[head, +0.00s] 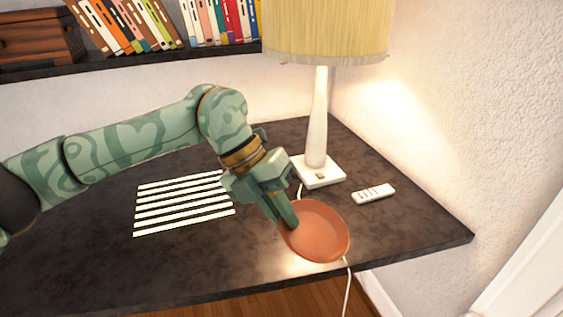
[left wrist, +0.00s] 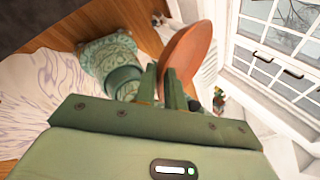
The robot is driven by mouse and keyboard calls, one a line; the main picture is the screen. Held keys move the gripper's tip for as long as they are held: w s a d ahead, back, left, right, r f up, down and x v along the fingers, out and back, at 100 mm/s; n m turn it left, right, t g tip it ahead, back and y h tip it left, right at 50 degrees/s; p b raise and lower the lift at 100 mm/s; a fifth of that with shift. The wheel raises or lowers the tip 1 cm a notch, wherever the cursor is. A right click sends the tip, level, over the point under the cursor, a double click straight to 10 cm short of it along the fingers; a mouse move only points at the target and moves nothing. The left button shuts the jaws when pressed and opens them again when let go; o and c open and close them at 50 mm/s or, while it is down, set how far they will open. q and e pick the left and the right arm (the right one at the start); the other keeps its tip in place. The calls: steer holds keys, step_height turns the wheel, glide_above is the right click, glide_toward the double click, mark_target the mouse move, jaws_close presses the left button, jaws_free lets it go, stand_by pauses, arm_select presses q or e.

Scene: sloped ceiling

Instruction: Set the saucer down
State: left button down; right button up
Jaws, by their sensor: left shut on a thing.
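The saucer (head: 320,232) is a round terracotta-orange dish. In the head view it is over the front part of the dark desk (head: 400,225), right of the middle. My left gripper (head: 290,222) is shut on its left rim. The saucer looks tilted, and I cannot tell for sure whether its underside touches the desk. In the left wrist view the saucer (left wrist: 186,52) stands edge-on between the fingers (left wrist: 168,88). My right gripper is not in the head view.
A lamp (head: 318,130) with a yellow shade and a white remote (head: 373,194) stand behind the saucer. White stripes (head: 185,203) lie to the left. A white cable (head: 347,285) hangs over the front edge. Books (head: 215,22) fill a shelf above.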

arm_select(q)
steer(key=m, duration=0.1)
steer(key=m+g+y, duration=0.1)
steer(key=m+g, duration=0.1)
steer(key=m, duration=0.1)
steer(key=shift+s+a+f, duration=0.15)
steer(key=shift+s, duration=0.1)
steer(key=s+a+f+m+t+y, duration=0.1)
steer(key=s+a+f+m+y, duration=0.45)
steer(key=m, duration=0.65)
steer(key=s+a+f+m+t+y, duration=0.1)
steer(key=s+a+f+m+y, duration=0.4)
steer(key=m, duration=0.6)
steer(key=s+a+m+t, duration=0.1)
steer(key=a+m+t, duration=0.3)
steer(key=a, duration=0.5)
steer(key=w+r+g, duration=0.2)
steer(key=w+r, duration=0.2)
steer(key=r, duration=0.2)
steer(key=shift+m+y, duration=0.3)
steer(key=shift+y, duration=0.15)
steer(key=s+f, duration=0.2)
steer(key=f, duration=0.1)
steer(key=s+f, duration=0.1)
steer(key=shift+s+a+f, duration=0.15)
steer(key=shift+a, duration=0.2)
